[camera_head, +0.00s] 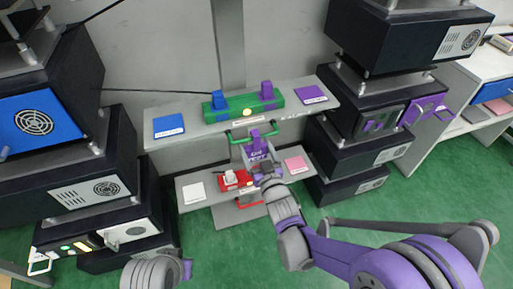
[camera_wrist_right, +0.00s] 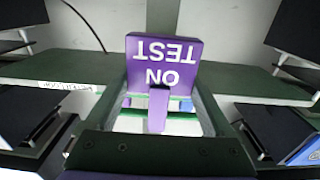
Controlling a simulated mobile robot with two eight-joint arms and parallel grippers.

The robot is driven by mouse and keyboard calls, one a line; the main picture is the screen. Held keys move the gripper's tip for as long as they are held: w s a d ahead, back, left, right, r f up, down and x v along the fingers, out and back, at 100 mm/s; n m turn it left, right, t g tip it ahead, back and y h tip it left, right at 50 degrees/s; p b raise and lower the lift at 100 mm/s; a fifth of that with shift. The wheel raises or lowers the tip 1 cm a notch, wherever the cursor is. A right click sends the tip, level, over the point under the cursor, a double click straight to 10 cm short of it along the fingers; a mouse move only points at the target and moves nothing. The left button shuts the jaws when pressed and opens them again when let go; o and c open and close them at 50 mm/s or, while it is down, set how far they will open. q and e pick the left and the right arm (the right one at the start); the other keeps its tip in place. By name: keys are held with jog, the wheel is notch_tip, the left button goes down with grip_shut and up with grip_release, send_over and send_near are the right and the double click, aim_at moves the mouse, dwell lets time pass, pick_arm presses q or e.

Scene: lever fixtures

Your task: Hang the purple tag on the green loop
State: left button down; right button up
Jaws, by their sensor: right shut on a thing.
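The purple tag (camera_head: 256,146) with white lettering is between the fingertips of my right gripper (camera_head: 258,155), which is shut on it. In the right wrist view the tag (camera_wrist_right: 165,62) reads "TEST ON" upside down, with a narrow purple strip below its panel. The green loop (camera_head: 239,137) is a handle-like bar on the front of the upper shelf, partly hidden behind the tag and gripper. The tag is at or close to the loop; I cannot tell whether they touch. Of my left arm only a grey link shows at the bottom; its gripper is out of view.
The upper shelf (camera_head: 180,111) bears a green block (camera_head: 240,107) with blue and purple levers, and blue and purple plates. The lower shelf holds a red switch box (camera_head: 232,180) and white and pink plates; a red handle (camera_head: 249,205) is below. Dark equipment stacks stand on both sides.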

pick_arm(q)
jog(key=shift+f, duration=0.1)
pick_arm(e)
jog(key=shift+f, duration=0.1)
jog(key=o, duration=1.1)
jog(key=s+d+f+m+g+h, duration=0.15)
jog(key=s+d+g, duration=0.35)
jog(key=s, duration=0.5)
jog(key=s+d+f+m+g+h, duration=0.1)
jog(key=s+d+f+g+h, duration=0.15)
jog(key=s+d, duration=0.6)
jog(key=s+d+f+m+g+h, duration=0.1)
jog(key=s+d+f+g+h, duration=0.25)
jog(key=s, duration=0.85)
pick_arm(q)
notch_tip(320, 180, up, 21)
jog(key=w+p, duration=0.2)
jog(key=p, duration=1.6)
jog(key=shift+f+t, duration=0.15)
jog(key=shift+t, duration=0.25)
pick_arm(e)
jog(key=shift+g+y, duration=0.4)
jog(key=shift+y, duration=0.55)
jog(key=r, duration=0.7)
jog(key=w+r, duration=0.1)
jog(key=r, duration=1.2)
jog(key=shift+w+d+r, duration=0.3)
jog(key=shift+d+r, duration=0.05)
jog(key=shift+r, duration=0.05)
